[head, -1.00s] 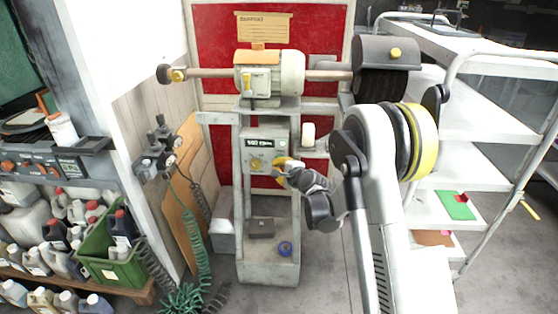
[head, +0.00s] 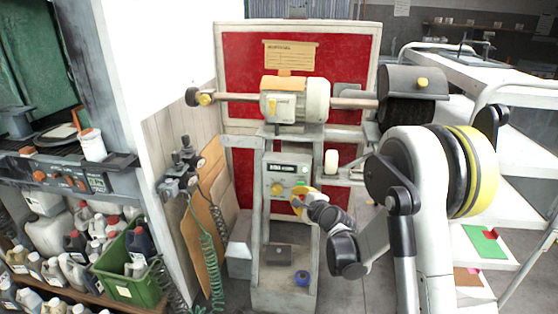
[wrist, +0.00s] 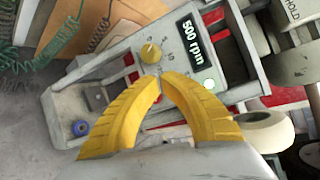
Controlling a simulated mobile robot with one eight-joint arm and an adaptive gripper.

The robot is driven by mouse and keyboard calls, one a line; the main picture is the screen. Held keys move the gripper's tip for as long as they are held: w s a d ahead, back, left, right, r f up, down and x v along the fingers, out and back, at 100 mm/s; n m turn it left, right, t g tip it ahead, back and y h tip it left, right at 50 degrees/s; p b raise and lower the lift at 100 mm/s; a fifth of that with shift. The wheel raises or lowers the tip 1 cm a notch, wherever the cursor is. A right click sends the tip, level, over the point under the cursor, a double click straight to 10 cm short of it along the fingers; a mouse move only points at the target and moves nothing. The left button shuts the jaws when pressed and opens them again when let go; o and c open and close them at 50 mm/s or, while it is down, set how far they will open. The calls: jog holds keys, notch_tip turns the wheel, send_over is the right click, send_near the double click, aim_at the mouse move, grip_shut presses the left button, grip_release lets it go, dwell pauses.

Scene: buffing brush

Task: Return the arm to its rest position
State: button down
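My arm (head: 430,230) reaches from the lower right toward the buffing machine. My gripper (head: 299,203), with yellow fingers, is in front of the machine's control box (head: 288,172), just to the right of its yellow dial (head: 277,189). In the wrist view my gripper (wrist: 163,78) has its fingertips together with nothing between them. The dial (wrist: 151,53) and a display reading "500 rpm" (wrist: 192,42) lie beyond the fingertips. The fingers appear apart from the dial, though the exact gap is hard to tell.
The motor (head: 300,100) and dark brush (head: 407,109) stand above the control box. A white shelf cart (head: 520,150) is close on the right. A green crate (head: 130,265) and bottles fill the left shelf. Hoses (head: 212,265) hang beside the machine.

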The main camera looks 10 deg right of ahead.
jog(key=s+d+r+m+t+h, duration=0.1)
jog(key=s+r+m+t, duration=0.1)
jog(key=r+m, duration=0.6)
jog(key=s+d+r+m+t+h, duration=0.15)
jog(key=r+m, duration=0.35)
jog(key=r, duration=0.5)
jog(key=s+d+r+m+g+h, duration=0.1)
jog(key=s+d+r+m+h, duration=0.3)
jog(key=m, duration=0.4)
jog(key=s+d+r+m+h, duration=0.1)
jog(key=s+d+r+m, duration=0.15)
jog(key=s+m, duration=0.45)
jog(key=s+d+f+m+g, duration=0.1)
jog(key=s+f+m+g, duration=0.5)
jog(key=s+m, duration=0.75)
jog(key=s+a+f+m+g+y, duration=0.3)
jog(key=s+a+f+m, duration=0.5)
jog(key=s+m, duration=0.3)
jog(key=shift+s+a+f+y, duration=0.3)
jog(key=shift+s+f+y, duration=0.35)
jog(key=shift+s+f, duration=0.1)
